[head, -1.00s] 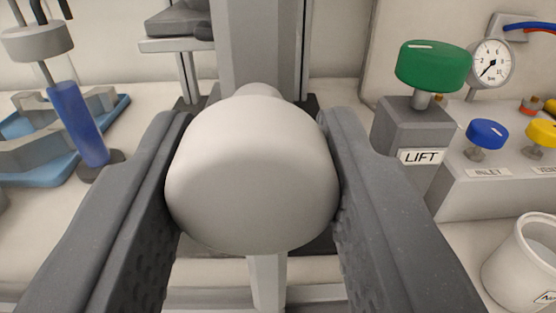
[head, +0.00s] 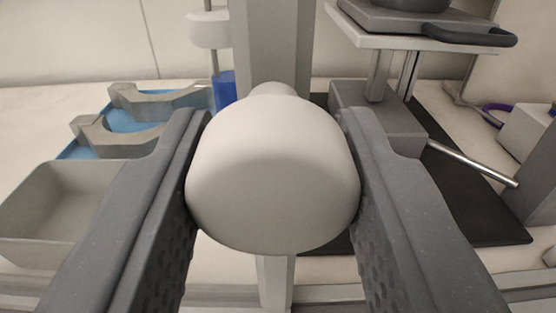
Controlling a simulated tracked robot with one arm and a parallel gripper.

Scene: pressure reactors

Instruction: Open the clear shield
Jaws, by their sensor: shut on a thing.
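My gripper (head: 275,125) is shut on a rounded off-white knob (head: 272,180), one finger on each side of it. The knob fills the middle of the view and hides what is behind it. A grey upright post (head: 272,45) stands behind the knob, and a narrower pale post shows below it. I cannot make out the clear pane of the shield itself or how it joins the knob.
At left are a grey open bin (head: 60,210), a blue tray with grey cradles (head: 140,110) and a blue cylinder (head: 224,90). At right a raised platform (head: 400,40) stands over a black mat (head: 470,200). A pale rail crosses the bottom.

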